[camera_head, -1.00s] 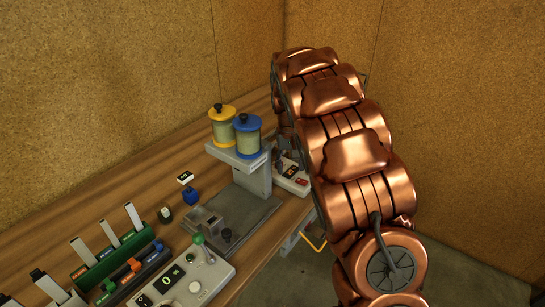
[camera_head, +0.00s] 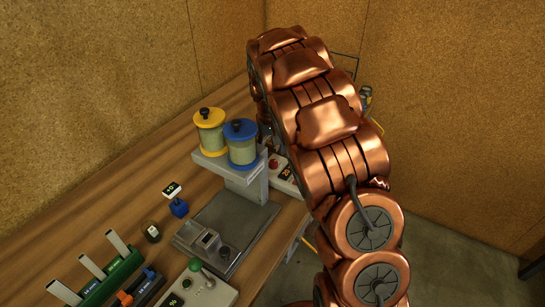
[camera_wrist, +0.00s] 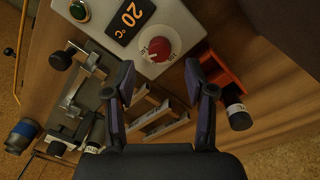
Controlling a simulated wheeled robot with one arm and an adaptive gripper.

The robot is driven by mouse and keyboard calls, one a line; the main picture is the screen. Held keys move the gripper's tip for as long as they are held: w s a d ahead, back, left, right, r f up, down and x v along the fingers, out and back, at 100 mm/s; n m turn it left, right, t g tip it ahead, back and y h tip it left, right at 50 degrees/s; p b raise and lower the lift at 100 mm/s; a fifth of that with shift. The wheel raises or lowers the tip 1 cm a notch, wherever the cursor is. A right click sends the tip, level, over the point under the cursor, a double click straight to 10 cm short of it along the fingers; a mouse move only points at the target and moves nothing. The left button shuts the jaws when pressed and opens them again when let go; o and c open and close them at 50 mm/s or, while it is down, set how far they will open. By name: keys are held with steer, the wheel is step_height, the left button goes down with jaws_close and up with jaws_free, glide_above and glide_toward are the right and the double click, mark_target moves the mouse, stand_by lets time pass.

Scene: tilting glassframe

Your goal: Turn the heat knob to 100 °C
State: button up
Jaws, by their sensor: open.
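The heat knob (camera_wrist: 160,43) is a round red and white dial in the wrist view, on a white control panel (camera_wrist: 172,15). Beside it a dark display (camera_wrist: 130,20) reads 20 °C in orange. My gripper (camera_wrist: 158,82) is open, its two dark fingers apart with nothing between them. In the picture the knob lies just beyond the fingertips, roughly centred between them; no contact shows. In the head view the panel (camera_head: 284,178) is partly hidden behind the stand and my arm, and my gripper is hidden.
A grey stand (camera_head: 245,185) holds a yellow-capped jar (camera_head: 209,135) and a blue-capped jar (camera_head: 241,146) close to my arm. In the wrist view, a green button (camera_wrist: 79,10) is on the panel and a red-orange tray (camera_wrist: 228,85) lies right of the knob.

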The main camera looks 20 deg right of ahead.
mark_target(273, 162)
step_height(273, 162, down, 5)
steer(key=shift+d+r+p, duration=0.1)
steer(key=shift+d+p, duration=0.05)
steer(key=shift+p, duration=0.55)
steer(key=shift+c, duration=0.4)
jaws_close()
